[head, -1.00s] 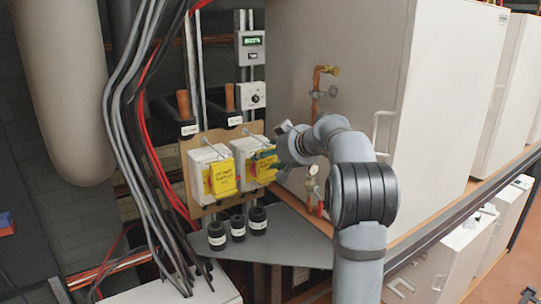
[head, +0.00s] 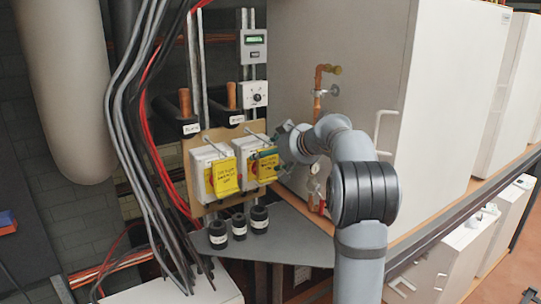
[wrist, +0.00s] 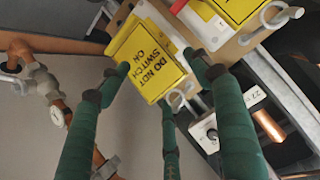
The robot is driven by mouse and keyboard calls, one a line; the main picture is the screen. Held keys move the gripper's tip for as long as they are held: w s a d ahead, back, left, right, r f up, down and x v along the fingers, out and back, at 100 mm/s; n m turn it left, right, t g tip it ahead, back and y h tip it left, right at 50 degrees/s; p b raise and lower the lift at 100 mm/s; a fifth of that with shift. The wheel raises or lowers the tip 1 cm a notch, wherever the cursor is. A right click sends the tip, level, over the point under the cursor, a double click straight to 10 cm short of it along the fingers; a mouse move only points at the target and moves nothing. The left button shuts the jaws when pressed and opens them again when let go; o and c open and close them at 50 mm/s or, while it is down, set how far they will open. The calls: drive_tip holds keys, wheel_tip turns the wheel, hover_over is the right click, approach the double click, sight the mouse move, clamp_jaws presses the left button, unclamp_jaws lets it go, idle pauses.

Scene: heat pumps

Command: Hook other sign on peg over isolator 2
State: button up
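The other sign (head: 266,167) is yellow and hangs in front of isolator 2 (head: 252,160), the right one of two white boxes on a tan board. In the wrist view the sign (wrist: 150,62) reads "DO NOT SWITCH ON", and its ring (wrist: 177,98) looks to be around the peg (wrist: 188,89). My gripper (wrist: 157,70) is open. Its green fingers stand apart on both sides of the sign, close to its edges; I cannot tell whether they touch. The first sign (head: 225,177) hangs on the left isolator (head: 200,170), its ring on a peg (head: 208,143).
A large grey cabinet (head: 340,75) stands close to the right of my gripper, with copper pipe and valves (head: 318,100) on its side. Cables (head: 135,110) hang at the left. Controllers (head: 252,47) sit above.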

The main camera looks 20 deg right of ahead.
drive_tip(key=shift+o, duration=0.2)
drive_tip(key=v, duration=1.2)
